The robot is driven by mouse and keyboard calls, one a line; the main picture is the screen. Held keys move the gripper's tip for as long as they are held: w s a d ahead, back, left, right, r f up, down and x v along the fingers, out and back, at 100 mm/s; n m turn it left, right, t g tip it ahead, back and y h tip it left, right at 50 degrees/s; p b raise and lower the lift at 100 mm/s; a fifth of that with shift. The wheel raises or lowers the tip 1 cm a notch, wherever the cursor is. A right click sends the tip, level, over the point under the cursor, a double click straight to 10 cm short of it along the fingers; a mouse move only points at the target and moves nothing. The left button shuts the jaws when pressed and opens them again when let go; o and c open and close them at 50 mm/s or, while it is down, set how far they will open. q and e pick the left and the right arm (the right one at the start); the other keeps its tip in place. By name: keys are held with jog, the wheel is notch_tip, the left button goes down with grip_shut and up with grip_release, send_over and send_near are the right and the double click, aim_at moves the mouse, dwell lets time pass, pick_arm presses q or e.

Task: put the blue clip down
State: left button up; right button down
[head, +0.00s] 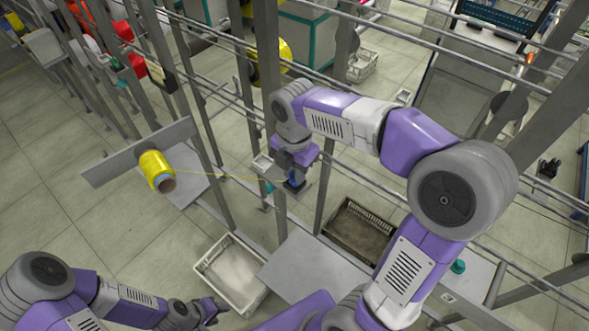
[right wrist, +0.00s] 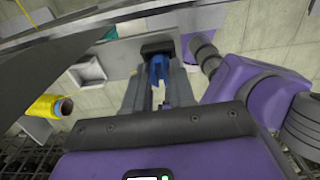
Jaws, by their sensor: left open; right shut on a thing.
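The blue clip (right wrist: 158,68) is between the fingers of my right gripper (right wrist: 160,85), which is shut on it. In the head view my right gripper (head: 295,180) is beside a grey upright post, with a little blue of the clip (head: 293,184) showing. Behind the clip in the right wrist view is a dark block (right wrist: 157,47); I cannot tell whether they touch. A yellow bobbin (head: 155,165) sits on a grey bracket, and a thin yellow thread runs from it towards my right gripper. My left gripper (head: 212,311) is open and empty at the lower left.
A small square tray (head: 262,163) is left of my right gripper; it also shows in the right wrist view (right wrist: 88,72). Below are a white crate (head: 203,267), a brown crate (head: 340,222) and a grey plate (head: 305,275). Posts and rails stand close around my right arm.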

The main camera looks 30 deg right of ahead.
jog(key=shift+f, duration=0.1)
jog(key=shift+f, duration=0.15)
jog(key=c, duration=0.9)
grip_release()
jog(key=shift+c, duration=0.2)
jog(key=shift+r, duration=0.6)
notch_tip(320, 180, up, 7)
jog(key=shift+f, duration=0.1)
